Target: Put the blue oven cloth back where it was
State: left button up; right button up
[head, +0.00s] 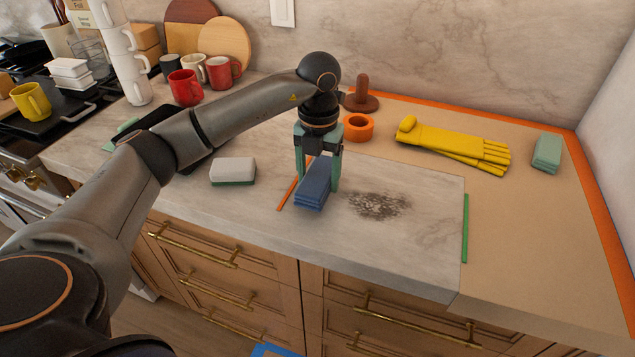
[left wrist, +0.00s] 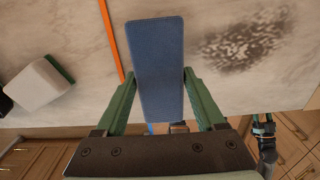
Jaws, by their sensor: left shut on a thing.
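The blue oven cloth (head: 314,184) is a folded blue block over the marble counter, between an orange strip (head: 290,190) and a dark speckled stain (head: 378,205). My left gripper (head: 318,178) points down and is shut on the cloth, with one green finger on each side. In the left wrist view the cloth (left wrist: 156,65) lies lengthwise between the fingertips (left wrist: 160,75). I cannot tell whether its underside touches the counter. A dark and teal part, apparently my right gripper (left wrist: 264,130), shows small at the right of that view; its jaws are unclear.
A white-and-green sponge (head: 233,171) lies left of the cloth. A green strip (head: 465,228) marks the stained area's right side. An orange ring (head: 358,128), yellow gloves (head: 455,145) and a green folded cloth (head: 547,152) lie on the tan, orange-edged area (head: 560,230). Mugs (head: 185,88) stand back left.

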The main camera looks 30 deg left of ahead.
pick_arm(q)
notch_tip(320, 180, down, 2)
jog(key=shift+s+f, duration=0.1)
jog(key=shift+f, duration=0.05)
jog(key=shift+f, duration=0.25)
jog(key=o, duration=1.2)
jog(key=shift+c, duration=0.2)
